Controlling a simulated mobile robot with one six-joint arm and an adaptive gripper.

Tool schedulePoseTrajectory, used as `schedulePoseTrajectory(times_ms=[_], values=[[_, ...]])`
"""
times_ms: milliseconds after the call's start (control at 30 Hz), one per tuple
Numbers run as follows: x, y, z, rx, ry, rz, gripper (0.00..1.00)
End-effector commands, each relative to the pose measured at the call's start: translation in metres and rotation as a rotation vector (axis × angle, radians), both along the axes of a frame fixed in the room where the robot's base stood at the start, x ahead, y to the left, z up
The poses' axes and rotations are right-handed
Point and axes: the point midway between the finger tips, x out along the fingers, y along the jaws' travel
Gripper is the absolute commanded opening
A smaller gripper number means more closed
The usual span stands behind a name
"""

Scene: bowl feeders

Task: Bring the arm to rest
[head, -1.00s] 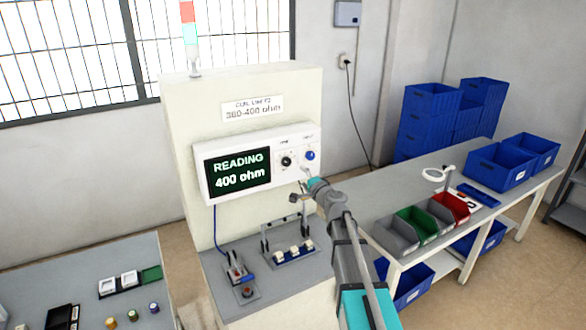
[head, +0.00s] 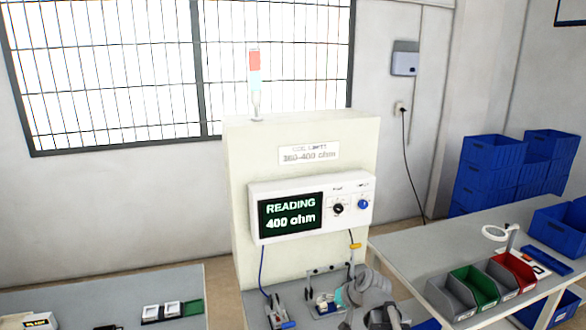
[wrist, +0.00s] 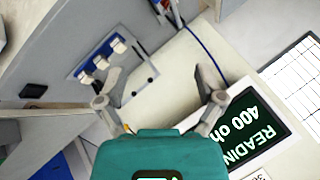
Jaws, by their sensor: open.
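My gripper (wrist: 158,77) is in the wrist view with its two grey fingers spread wide and nothing between them. Beyond the fingers are the tester's grey shelf (wrist: 75,40) and beige cabinet body. In the head view my gripper is small and partly hidden by my arm low in front of the tester, over its shelf. The tester's display (head: 291,212) reads 400 ohm and shows rotated in the wrist view (wrist: 250,130). A fixture with several white pieces (wrist: 101,62) on a blue base stands on the shelf. I cannot tell the gripper's exact height above it.
A left bench (head: 110,300) holds white trays and a green one. A right bench (head: 445,245) holds grey, green (head: 474,287) and red (head: 514,269) bins and a ring magnifier (head: 497,233). Blue crates (head: 490,170) are stacked behind it. A blue-handled clamp (head: 280,312) sits on the tester shelf.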

Motion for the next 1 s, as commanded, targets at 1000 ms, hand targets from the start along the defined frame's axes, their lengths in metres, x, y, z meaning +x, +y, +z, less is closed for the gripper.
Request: schedulePoseTrajectory(times_ms=[1000], values=[[-0.139, -0.059, -0.042, -0.553, 0.419, 0.14, 0.87]])
